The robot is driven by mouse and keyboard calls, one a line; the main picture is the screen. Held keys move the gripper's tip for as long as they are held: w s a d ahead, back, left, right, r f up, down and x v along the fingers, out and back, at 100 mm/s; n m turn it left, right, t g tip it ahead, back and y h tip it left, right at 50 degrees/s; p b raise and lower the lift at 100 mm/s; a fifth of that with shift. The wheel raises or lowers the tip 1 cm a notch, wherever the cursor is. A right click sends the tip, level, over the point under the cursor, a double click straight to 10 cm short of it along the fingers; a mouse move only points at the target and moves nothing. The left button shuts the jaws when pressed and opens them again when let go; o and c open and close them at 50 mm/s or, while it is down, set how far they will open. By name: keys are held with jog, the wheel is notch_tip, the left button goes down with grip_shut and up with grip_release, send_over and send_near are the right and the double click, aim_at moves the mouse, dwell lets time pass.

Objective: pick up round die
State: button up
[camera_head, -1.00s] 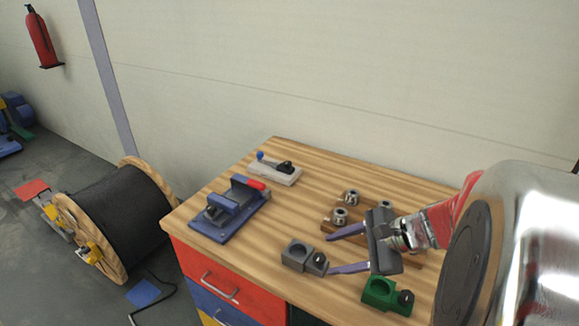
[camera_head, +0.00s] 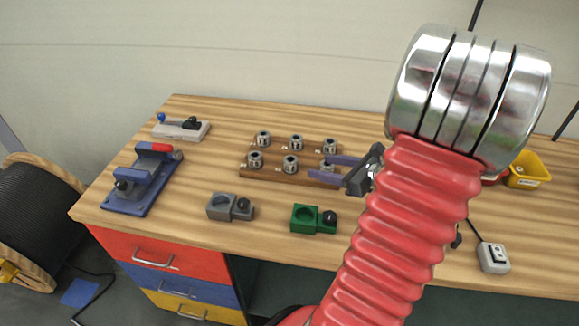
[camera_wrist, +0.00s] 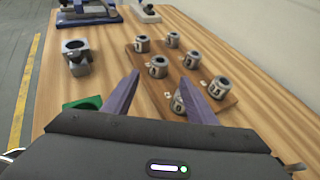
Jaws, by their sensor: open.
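Several round dies, silver rings with dark bores, stand in two rows on a brown wooden rack (camera_head: 273,175). One front-row die (camera_head: 290,163) is just left of my gripper. My gripper (camera_head: 322,167) is open and empty, its two purple fingers pointing left across the rack's right end. They partly hide the front right die (camera_head: 328,169). In the wrist view a die (camera_wrist: 158,66) shows ahead, between the fingertips (camera_wrist: 160,77) in the picture. Another die (camera_wrist: 178,103) is nearer, partly behind the right finger. I cannot tell finger height above the rack. Number labels show, mostly too small to read.
A grey holder (camera_head: 219,207) and a green holder (camera_head: 305,219) with round recesses stand in front of the rack. A blue fixture (camera_head: 140,183) and a pale lever block (camera_head: 181,129) stand left. A yellow bin (camera_head: 527,170) and switch box (camera_head: 493,258) are right.

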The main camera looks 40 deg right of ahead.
aim_at(296, 162)
jog(key=x, duration=0.8)
jog(key=shift+w+a+f, duration=0.1)
jog(key=shift+w+f, duration=0.05)
jog(key=shift+w, duration=0.15)
jog(key=shift+x, duration=2.55)
jog(key=shift+f, duration=0.2)
jog(key=shift+c, duration=0.3)
grip_shut()
